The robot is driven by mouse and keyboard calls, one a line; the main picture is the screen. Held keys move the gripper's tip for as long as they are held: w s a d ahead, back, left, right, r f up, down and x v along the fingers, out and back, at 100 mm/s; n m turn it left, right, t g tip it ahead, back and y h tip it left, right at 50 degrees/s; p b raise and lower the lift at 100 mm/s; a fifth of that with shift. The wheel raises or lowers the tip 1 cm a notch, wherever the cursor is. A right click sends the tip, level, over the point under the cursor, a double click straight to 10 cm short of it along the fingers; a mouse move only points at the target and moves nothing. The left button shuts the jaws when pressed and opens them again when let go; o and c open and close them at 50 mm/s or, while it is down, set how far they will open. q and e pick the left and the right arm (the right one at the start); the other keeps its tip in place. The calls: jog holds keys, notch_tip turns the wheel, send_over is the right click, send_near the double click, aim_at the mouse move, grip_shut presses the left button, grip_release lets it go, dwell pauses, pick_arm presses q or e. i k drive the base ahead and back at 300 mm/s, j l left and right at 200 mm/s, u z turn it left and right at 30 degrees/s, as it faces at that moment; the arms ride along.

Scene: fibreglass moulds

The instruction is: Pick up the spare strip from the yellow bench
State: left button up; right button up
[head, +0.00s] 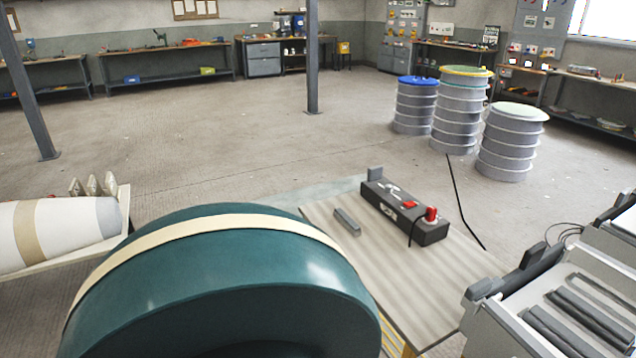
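A short grey strip (347,222) lies flat on the pale, wood-look top of a bench (430,290). Yellow framework (391,338) shows under the bench's near edge, so I take it as the yellow bench. The strip lies left of a dark control box and apart from it, with bare top around it. Neither of my grippers is in view.
A large teal curved mould (210,265) with a cream band fills the near foreground, covering the bench's left side. The dark box (405,212) has red knobs and a cable. A pale tray (500,315) holding dark strips stands right. Ribbed drums (510,142) stand behind.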

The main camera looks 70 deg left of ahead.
aim_at(355, 229)
jog(key=u, duration=2.05)
jog(key=z, duration=0.55)
jog(key=i+j+z, duration=0.3)
jog(key=z, duration=0.15)
jog(key=i+j+z, duration=0.2)
jog(key=j+z, duration=0.25)
jog(key=i+j, duration=0.15)
jog(key=j, duration=0.25)
jog(key=i+j+z, duration=0.1)
jog(key=j, duration=0.35)
jog(key=i+j, duration=0.2)
jog(key=j, duration=0.2)
jog(key=i+j+z, duration=0.15)
jog(key=j, duration=0.3)
